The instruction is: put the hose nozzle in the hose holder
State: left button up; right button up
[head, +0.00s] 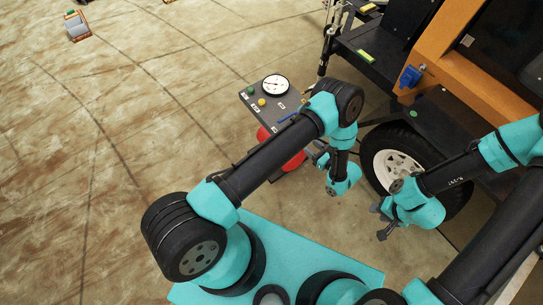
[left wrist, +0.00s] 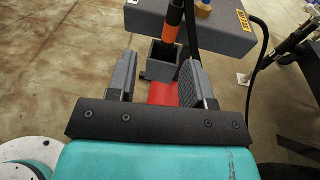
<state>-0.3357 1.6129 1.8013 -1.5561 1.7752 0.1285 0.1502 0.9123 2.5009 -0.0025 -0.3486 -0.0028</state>
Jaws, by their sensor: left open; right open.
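The hose nozzle (left wrist: 172,38), black with an orange band, stands roughly upright in the left wrist view. Its lower end is in the opening of the grey square hose holder (left wrist: 157,72) on the side of the grey panel box; how deep it sits is hard to tell. My left gripper (left wrist: 158,62) is open, its fingers to either side of the holder and nozzle, with no clear contact. In the head view my left gripper (head: 320,157) is beside the panel stand, and the nozzle is not clearly seen. My right gripper (head: 380,221) is open and empty near the wheel.
The grey panel box (head: 258,106) carries a white gauge (head: 274,85) and buttons, above a red base (head: 290,160). A black hose (left wrist: 263,50) hangs right of the box. A trailer wheel (head: 392,165) and orange frame (head: 450,45) stand right.

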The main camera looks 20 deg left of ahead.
pick_arm(q)
jog(key=s+a+n+g+h, duration=0.5)
jog(key=s+g+h, duration=0.1)
jog(key=s+g, duration=0.15)
jog(key=s+a+n+g+h, duration=0.5)
jog(key=s+n+g, duration=0.1)
jog(key=s, duration=0.3)
jog(key=s+a+r+n+t+h, duration=0.1)
jog(key=a+r+n+t+h, duration=0.4)
jog(key=n, duration=0.8)
jog(key=shift+r+t+h, duration=1.25)
jog(key=shift+t+h, duration=0.35)
jog(key=shift+t, duration=0.05)
jog(key=shift+s, duration=0.1)
